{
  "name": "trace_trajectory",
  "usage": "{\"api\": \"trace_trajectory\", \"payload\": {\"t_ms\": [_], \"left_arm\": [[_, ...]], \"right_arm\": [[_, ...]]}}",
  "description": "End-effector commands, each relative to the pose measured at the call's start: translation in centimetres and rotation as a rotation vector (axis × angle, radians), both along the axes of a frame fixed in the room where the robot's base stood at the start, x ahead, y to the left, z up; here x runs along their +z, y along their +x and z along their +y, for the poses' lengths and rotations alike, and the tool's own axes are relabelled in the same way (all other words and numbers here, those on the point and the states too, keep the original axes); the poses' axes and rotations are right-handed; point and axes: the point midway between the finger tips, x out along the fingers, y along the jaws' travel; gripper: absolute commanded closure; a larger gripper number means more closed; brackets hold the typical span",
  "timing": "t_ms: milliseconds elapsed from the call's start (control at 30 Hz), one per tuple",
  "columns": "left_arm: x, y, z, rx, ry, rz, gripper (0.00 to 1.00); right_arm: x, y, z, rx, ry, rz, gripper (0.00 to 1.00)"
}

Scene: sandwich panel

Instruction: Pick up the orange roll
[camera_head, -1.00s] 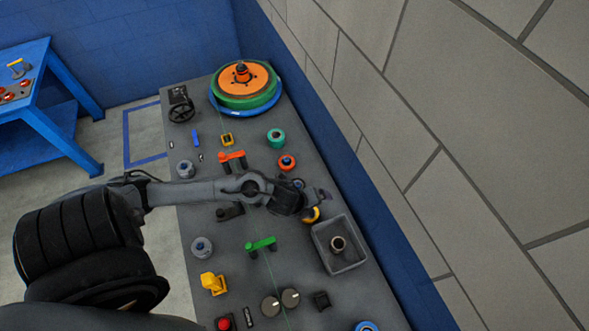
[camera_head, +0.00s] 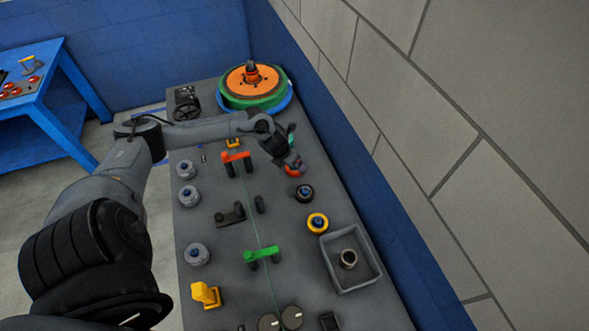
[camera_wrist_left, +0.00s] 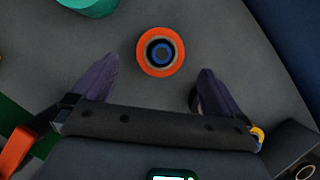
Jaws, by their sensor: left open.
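The orange roll (camera_wrist_left: 160,51) stands on the grey panel, seen from above in the left wrist view, with a dark and blue centre. In the head view the orange roll (camera_head: 292,171) is mostly hidden behind my left gripper (camera_head: 294,163). In the left wrist view my left gripper (camera_wrist_left: 150,85) is open, with its two dark purple fingers spread apart. The roll lies just beyond the fingertips, roughly midway between them, with nothing held. My right gripper is in neither view.
A yellow roll (camera_head: 318,223) and a black roll (camera_head: 304,193) stand nearby on the panel (camera_head: 225,250). A grey bin (camera_head: 372,276) holds a roll. An orange handle (camera_head: 236,157) and a teal roll (camera_wrist_left: 86,5) are close by. The wall (camera_head: 430,120) borders the right side.

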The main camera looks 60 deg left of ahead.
Motion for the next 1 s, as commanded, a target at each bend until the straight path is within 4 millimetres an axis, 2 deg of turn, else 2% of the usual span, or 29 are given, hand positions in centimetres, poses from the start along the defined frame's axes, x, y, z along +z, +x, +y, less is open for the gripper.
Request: {"api": "trace_trajectory", "payload": {"t_ms": [167,533,867,1000], "left_arm": [[-0.8,0.4,0.1,0.002,-0.001,-0.003,0.0],[-4.8,1.8,0.6,0.005,-0.001,-0.003,0.0],[-5.3,1.9,0.7,0.001,0.001,-0.002,0.0],[-5.3,1.9,0.7,0.001,0.001,-0.002,0.2]], "right_arm": [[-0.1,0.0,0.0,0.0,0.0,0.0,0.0],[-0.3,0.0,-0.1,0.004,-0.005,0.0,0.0],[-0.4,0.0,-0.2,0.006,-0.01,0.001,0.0],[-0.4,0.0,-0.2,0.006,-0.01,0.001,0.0]]}}
